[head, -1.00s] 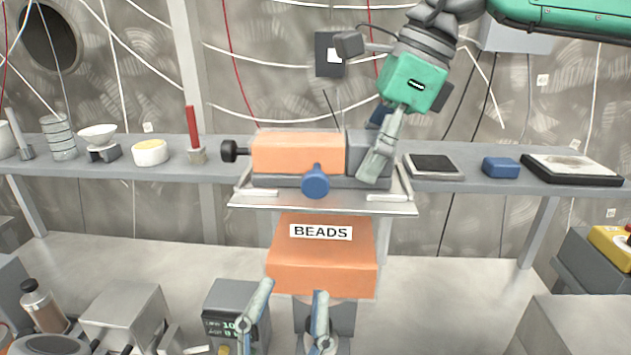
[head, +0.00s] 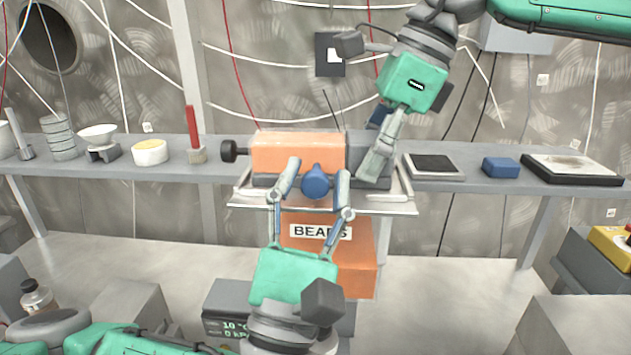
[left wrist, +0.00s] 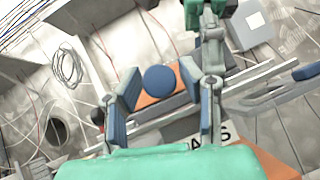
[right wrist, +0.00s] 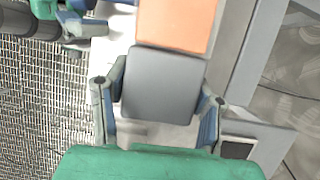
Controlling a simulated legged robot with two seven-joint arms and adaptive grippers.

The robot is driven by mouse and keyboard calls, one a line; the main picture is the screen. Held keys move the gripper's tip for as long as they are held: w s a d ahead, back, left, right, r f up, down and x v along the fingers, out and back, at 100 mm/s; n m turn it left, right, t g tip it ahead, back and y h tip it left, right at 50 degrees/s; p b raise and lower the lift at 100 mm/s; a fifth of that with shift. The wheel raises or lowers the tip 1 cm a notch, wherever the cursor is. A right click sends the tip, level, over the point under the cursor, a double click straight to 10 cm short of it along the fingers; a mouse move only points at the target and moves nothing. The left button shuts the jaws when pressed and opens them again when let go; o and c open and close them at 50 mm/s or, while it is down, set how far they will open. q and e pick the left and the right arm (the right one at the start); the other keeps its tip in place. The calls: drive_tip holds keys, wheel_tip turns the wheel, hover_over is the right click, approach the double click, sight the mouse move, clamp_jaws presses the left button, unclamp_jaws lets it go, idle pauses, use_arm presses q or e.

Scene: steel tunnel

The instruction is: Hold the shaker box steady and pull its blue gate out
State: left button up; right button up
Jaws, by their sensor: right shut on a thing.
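The shaker box (head: 290,150) has an orange body and a dark grey end block, and lies on a metal tray on the shelf. The blue gate knob (head: 315,184) sticks out of its front. My right gripper (head: 378,165) is shut on the grey end block, which shows between its fingers in the right wrist view (right wrist: 163,85). My left gripper (head: 315,180) is open, with one finger on each side of the blue knob. In the left wrist view the knob (left wrist: 160,80) shows between the spread fingers; I see no contact.
An orange bin labelled BEADS (head: 355,270) hangs below the tray (head: 395,207). On the shelf are a red-handled tool (head: 193,130) and white bowl (head: 98,135) to the left, and a blue block (head: 501,167) and flat pads to the right.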

use_arm(q)
clamp_jaws()
drive_tip(key=shift+s, duration=0.65)
unclamp_jaws()
drive_tip(key=shift+f, duration=0.15)
drive_tip(key=v, duration=1.1)
drive_tip(key=shift+s+f, duration=0.25)
drive_tip(key=shift+f, duration=0.05)
